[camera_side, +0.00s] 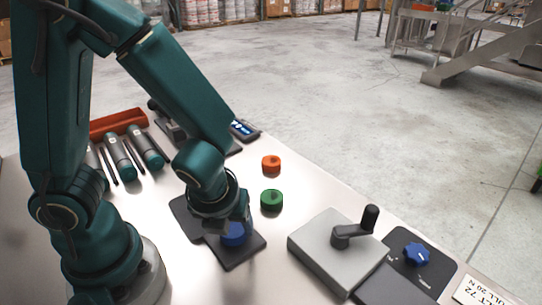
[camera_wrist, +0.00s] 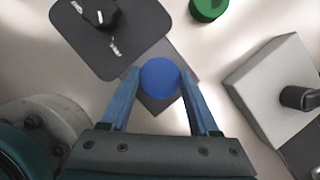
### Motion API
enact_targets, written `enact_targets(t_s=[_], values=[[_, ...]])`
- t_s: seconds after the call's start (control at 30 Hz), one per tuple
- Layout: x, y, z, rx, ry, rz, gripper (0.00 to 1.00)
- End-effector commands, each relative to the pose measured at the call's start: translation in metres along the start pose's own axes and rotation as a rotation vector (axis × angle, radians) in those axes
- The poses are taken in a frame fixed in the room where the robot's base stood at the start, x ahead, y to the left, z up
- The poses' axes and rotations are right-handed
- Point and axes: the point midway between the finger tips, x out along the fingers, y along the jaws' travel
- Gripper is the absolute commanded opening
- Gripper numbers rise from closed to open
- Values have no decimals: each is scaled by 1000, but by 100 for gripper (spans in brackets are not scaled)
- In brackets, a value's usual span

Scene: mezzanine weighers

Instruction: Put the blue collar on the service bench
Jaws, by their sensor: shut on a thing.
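The blue collar (camera_side: 236,235) is between the fingers of my gripper (camera_side: 238,224), low over a dark square pad (camera_side: 240,258) on the steel worktop. In the wrist view the blue collar (camera_wrist: 160,78) shows as a round disc with a finger of my gripper (camera_wrist: 160,74) on each side. My gripper is shut on it. I cannot tell whether the collar touches the pad. The metal worktop (camera_side: 175,240) is the only bench-like surface close by; no label marks it as the service bench.
A green collar (camera_side: 271,200) and an orange one (camera_side: 271,162) stand beyond my gripper. A grey box with a black crank (camera_side: 338,250) and a panel with a blue knob (camera_side: 416,254) are at right. Dark green cylinders (camera_side: 121,157) and a red tray (camera_side: 118,122) lie at left.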

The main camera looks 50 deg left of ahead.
Motion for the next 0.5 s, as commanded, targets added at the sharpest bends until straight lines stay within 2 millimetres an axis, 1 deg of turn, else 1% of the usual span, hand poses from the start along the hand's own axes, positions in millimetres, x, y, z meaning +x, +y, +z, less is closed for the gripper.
enact_targets(t_s=[0.17,0.3,0.5], values=[[-15,-1,6,-5,0,-7,0],[-34,-1,14,-6,0,-9,0],[-44,31,36,-17,-1,-2,0]])
